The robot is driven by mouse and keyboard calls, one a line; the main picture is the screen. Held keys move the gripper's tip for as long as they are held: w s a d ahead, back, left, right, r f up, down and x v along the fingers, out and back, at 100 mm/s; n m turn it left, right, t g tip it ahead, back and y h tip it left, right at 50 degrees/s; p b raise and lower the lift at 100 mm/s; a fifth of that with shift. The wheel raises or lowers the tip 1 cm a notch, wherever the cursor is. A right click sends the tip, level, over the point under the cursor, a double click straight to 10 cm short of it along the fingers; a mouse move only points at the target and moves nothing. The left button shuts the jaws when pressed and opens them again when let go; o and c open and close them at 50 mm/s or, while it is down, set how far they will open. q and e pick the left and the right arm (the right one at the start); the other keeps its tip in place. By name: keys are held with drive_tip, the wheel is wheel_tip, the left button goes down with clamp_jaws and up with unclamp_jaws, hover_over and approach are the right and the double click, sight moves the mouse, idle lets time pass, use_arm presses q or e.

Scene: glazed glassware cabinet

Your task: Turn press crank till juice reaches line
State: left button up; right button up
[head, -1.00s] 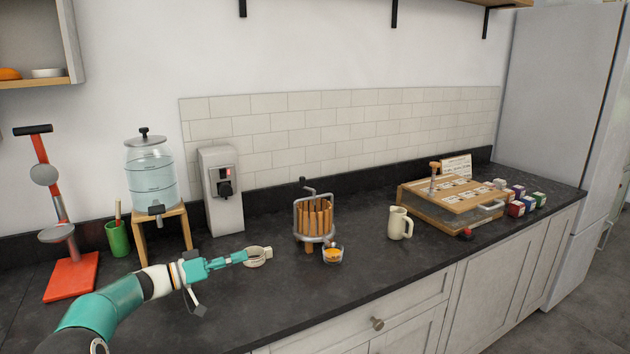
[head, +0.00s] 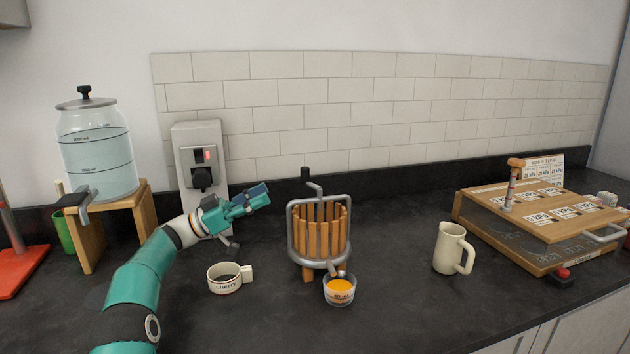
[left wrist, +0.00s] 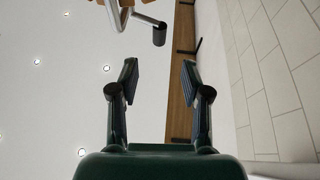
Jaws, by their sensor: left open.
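The juice press (head: 321,252) stands on the counter, with wooden slats in a grey metal frame. Its crank (head: 315,187) is on top, with a dark upright knob (head: 305,174) at its left end. A small clear cup (head: 340,296) with orange juice (head: 341,285) stands under the spout. The cup has small markings, too small to read. My left gripper (head: 262,192) is open and empty, left of the crank and apart from it. In the left wrist view, the knob (left wrist: 159,36) is ahead of the open left gripper (left wrist: 160,76). My right gripper is not in view.
A cream cup marked "cherry" (head: 226,279) stands left of the press, and a cream jug (head: 449,249) stands right. A grey wall unit (head: 201,168) and a water dispenser (head: 97,155) are behind my left arm. A wooden case (head: 540,225) is at right.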

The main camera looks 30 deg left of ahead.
sight(305, 180)
use_arm(q)
drive_tip(key=p+x, duration=0.3)
drive_tip(key=x, duration=0.9)
drive_tip(key=shift+s+r, duration=0.1)
drive_tip(key=shift+s, duration=0.05)
clamp_jaws()
